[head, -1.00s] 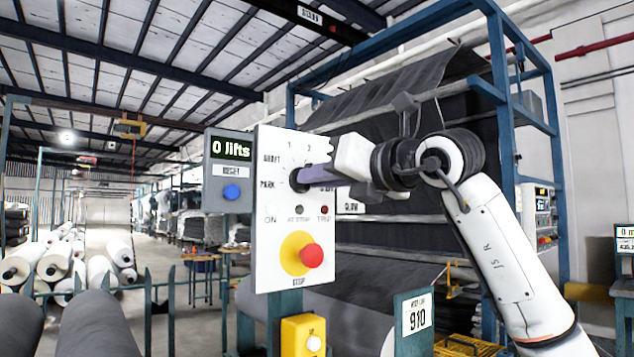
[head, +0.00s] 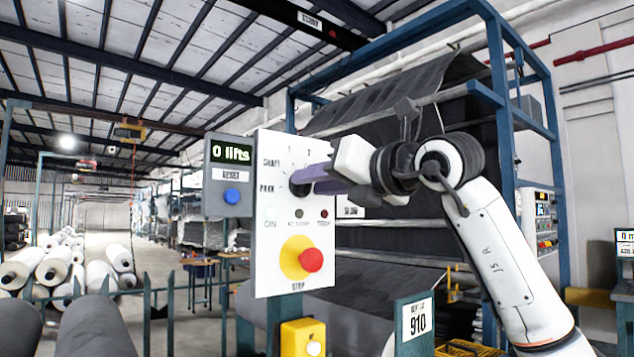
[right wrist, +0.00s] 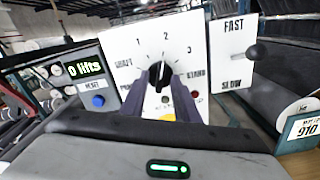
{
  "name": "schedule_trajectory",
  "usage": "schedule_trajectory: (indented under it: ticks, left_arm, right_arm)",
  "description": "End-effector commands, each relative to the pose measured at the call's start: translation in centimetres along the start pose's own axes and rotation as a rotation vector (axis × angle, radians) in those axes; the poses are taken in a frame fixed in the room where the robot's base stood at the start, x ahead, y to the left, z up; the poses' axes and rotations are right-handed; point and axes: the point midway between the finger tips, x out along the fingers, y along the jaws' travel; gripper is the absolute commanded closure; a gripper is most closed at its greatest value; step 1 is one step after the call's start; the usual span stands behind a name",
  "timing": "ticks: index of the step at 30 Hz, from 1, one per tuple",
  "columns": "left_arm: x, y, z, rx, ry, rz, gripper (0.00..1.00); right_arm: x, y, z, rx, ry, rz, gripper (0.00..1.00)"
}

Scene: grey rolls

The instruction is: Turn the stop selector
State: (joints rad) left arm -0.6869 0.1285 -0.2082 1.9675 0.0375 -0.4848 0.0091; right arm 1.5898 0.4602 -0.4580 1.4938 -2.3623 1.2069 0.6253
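The stop selector is a black knob (head: 297,187) on a white upright panel (head: 268,232), with marks 1, 2, 3 and words around it. It also shows in the right wrist view (right wrist: 160,75), below the mark 2; its exact pointer direction is hard to read. My right gripper (head: 306,178) reaches in from the right. Its purple fingers lie close on either side of the knob and appear closed on it; in the right wrist view the fingertips (right wrist: 164,76) flank it. My left gripper is not in view.
A red stop button (head: 311,260) sits below the selector. A grey counter reading "0 lifts" (head: 230,152), with a blue reset button (head: 232,196), adjoins the panel's left. A FAST/SLOW lever plate (right wrist: 232,55) stands right of the panel. Grey rolls (head: 97,328) lie lower left.

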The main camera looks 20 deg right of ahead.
Motion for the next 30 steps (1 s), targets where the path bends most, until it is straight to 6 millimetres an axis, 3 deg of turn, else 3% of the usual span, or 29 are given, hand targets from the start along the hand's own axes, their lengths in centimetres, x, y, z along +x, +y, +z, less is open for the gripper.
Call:
schedule_trajectory:
  ticks: [7, 15, 21, 30]
  left_arm:
    - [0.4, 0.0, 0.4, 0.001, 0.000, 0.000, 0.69]
    - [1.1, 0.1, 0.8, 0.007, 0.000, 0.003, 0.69]
    - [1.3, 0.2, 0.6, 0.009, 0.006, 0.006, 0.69]
    - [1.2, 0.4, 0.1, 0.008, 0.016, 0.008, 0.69]
  right_arm:
    - [-1.4, -0.1, 0.0, -0.001, -0.004, 0.000, 0.72]
    - [-6.7, -0.1, -0.1, -0.002, -0.005, -0.001, 0.72]
    - [-9.5, 0.0, 0.0, -0.001, -0.002, 0.000, 0.72]
    - [-10.4, 0.0, 0.0, 0.001, 0.000, 0.000, 0.72]
